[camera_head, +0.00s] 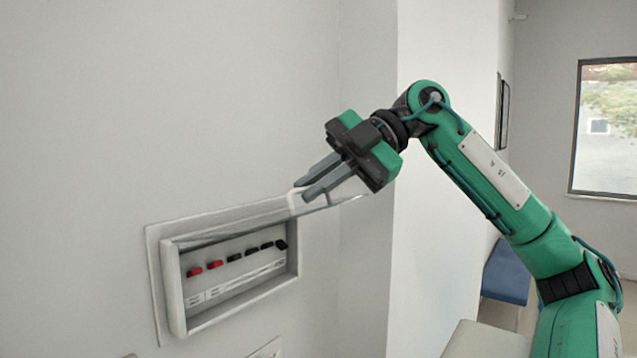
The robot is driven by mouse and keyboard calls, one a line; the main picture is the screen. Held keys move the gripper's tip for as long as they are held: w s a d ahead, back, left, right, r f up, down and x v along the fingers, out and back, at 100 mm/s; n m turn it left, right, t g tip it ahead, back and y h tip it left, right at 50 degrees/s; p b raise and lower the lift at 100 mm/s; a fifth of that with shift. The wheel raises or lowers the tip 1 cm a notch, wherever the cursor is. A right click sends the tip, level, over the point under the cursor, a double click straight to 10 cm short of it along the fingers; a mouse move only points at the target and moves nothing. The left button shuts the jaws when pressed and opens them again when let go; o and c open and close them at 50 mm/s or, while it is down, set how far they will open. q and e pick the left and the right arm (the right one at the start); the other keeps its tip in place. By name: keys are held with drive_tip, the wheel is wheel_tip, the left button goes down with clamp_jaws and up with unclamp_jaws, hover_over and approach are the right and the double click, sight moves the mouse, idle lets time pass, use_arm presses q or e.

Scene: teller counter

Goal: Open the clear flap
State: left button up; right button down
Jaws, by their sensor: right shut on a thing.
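The clear flap (235,231) belongs to a white wall box (172,290) at the lower left of the head view. It stands out from the top of the box, seen nearly edge-on, so the front of the box is uncovered. My right gripper (306,192) is shut on the flap's edge at its right end, above and to the right of the box. The exact contact between the fingers and the edge is hard to make out. Red and black switches (234,257) show inside the box. My left gripper is not in view.
The box sits in a plain white wall (150,110). A white wall corner (440,250) juts out behind my right arm. A blue seat (507,272) and a pale surface (485,340) lie at the lower right. A window (605,130) is at the far right.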

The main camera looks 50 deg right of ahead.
drive_tip(key=c, duration=1.8)
unclamp_jaws()
drive_tip(key=shift+c, duration=0.2)
drive_tip(key=shift+w+f, duration=0.1)
drive_tip(key=shift+w, duration=0.15)
drive_tip(key=shift+s+d+r, duration=0.2)
drive_tip(key=shift+s+d, duration=0.05)
drive_tip(key=shift+d, duration=0.1)
drive_tip(key=b+v, duration=0.3)
drive_tip(key=v, duration=1)
drive_tip(key=shift+b, duration=0.3)
drive_tip(key=shift+w+f, duration=0.1)
drive_tip(key=shift+w, duration=0.05)
